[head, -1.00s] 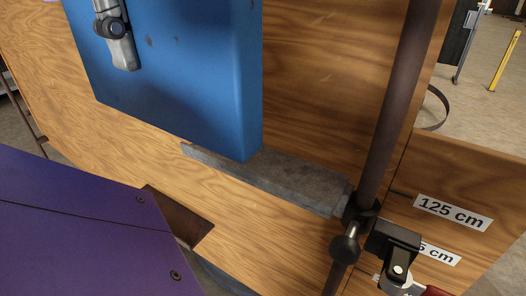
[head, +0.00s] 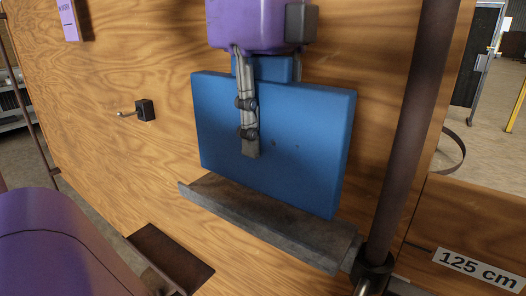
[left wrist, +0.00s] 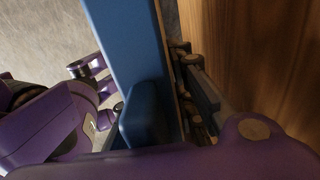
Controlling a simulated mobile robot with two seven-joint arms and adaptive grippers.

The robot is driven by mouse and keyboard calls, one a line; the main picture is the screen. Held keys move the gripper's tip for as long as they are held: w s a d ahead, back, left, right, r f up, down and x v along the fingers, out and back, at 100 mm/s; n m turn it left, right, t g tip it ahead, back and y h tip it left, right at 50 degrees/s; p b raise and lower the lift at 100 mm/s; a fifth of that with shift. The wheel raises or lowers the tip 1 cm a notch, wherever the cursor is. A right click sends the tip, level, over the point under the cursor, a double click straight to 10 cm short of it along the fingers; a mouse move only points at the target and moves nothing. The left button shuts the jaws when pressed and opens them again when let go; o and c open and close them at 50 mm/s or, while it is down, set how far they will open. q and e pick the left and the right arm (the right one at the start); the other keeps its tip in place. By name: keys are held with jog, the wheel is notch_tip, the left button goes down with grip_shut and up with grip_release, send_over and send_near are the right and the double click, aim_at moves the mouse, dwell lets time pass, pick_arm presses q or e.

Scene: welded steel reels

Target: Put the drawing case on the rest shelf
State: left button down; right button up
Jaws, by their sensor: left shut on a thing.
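The drawing case (head: 285,140) is a flat blue case, standing almost upright in front of the wooden panel, with a smaller block on its top edge. It also shows edge-on in the left wrist view (left wrist: 130,55). My left gripper (head: 251,140) comes from above and is shut on the case. One finger lies down its front face; the other is mostly hidden behind it. The rest shelf (head: 265,225) is a grey metal ledge on the panel. The case's lower edge is over the shelf, close to it; I cannot tell whether they touch. My right gripper is not seen.
A brown upright post (head: 405,135) stands just right of the case and shelf. A small black hook (head: 145,110) sticks out of the panel on the left. A dark brown plate (head: 170,258) is below left. A "125 cm" label (head: 477,269) is at lower right.

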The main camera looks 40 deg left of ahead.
aim_at(262, 153)
pick_arm(q)
notch_tip(262, 153, down, 3)
jog(key=shift+w+f, duration=0.1)
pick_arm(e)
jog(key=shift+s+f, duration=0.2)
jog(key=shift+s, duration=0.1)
pick_arm(q)
jog(key=shift+f, duration=0.15)
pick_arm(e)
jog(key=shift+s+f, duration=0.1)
pick_arm(q)
jog(key=c, duration=1.5)
grip_release()
